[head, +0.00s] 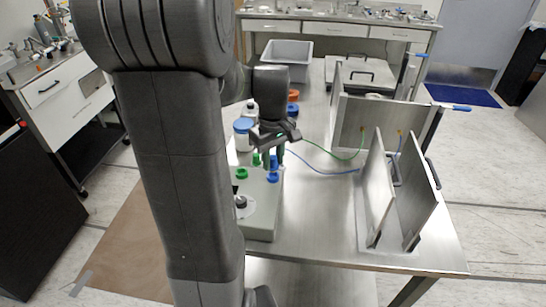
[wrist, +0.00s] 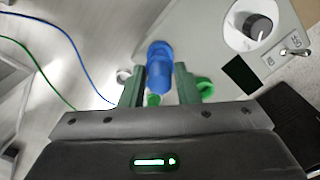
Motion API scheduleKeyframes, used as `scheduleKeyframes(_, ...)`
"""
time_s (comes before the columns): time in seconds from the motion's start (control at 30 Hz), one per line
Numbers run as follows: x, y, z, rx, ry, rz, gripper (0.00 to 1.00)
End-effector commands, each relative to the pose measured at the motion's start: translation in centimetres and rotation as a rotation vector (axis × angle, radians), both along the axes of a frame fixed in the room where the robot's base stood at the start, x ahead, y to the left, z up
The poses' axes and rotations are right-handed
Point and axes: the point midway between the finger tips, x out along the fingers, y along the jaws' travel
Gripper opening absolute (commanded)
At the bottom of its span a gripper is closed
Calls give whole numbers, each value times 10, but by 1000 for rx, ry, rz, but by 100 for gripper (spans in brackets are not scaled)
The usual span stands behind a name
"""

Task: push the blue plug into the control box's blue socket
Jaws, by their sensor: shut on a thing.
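The control box (head: 261,215) is a grey box near the table's front left corner. Its blue socket (head: 273,177) and green socket (head: 241,173) are on its top; the green socket also shows in the wrist view (wrist: 204,88). My gripper (head: 274,158) is above the blue socket, shut on the blue plug (wrist: 160,68), which sits between the two dark green fingers. In the head view the plug (head: 274,162) is directly over the blue socket. In the wrist view it covers the socket area, so I cannot tell whether they touch.
A blue cable (head: 322,173) and a green cable (head: 340,158) run right towards upright metal panels (head: 378,190). A white jar with a blue lid (head: 243,133) and other small containers stand behind the box. A grey bin (head: 287,55) is further back. The table front right of the box is clear.

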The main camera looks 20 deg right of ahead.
Motion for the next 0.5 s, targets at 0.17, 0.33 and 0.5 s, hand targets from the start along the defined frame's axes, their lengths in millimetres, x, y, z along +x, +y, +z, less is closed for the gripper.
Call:
scheduleKeyframes(0.17, 0, 0, -1, 0, 0, 0, 6)
scheduleKeyframes(0.33, 0, 0, -6, 0, 0, 0, 6)
scheduleKeyframes(0.5, 0, 0, -11, 1, 1, 0, 6)
